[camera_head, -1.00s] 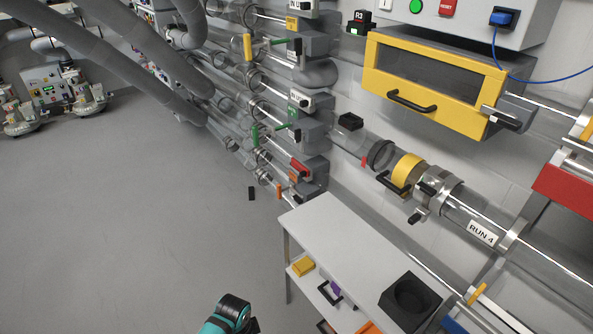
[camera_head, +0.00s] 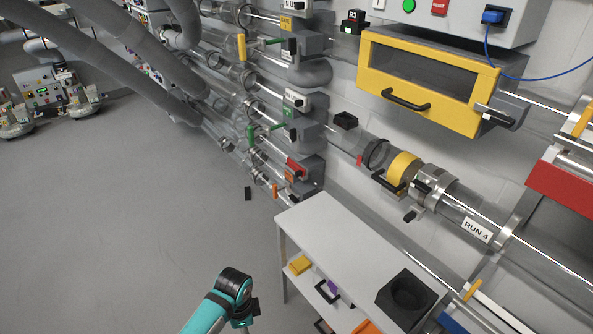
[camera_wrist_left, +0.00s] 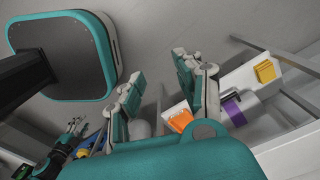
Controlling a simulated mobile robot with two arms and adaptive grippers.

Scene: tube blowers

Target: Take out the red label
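A small red piece (camera_head: 360,160) shows on the clear tube left of its yellow ring; I cannot tell if it is the red label. A red block (camera_head: 296,166) is on the lower valve stack at the wall. A teal and black part of my arm shows at the bottom of the head view; no gripper shows there. In the left wrist view my left gripper (camera_wrist_left: 158,88) has its fingers apart, with nothing held between them. A dark, green-marked, finger-like shape (camera_wrist_left: 68,140) at lower left may be my right gripper; its state is unclear.
A white table (camera_head: 340,240) stands below the tubes, with a black holder (camera_head: 408,292) on it. A yellow block (camera_head: 300,265) and other items lie on its lower shelf. A yellow-framed box (camera_head: 430,80) hangs on the wall. The floor at left is largely clear.

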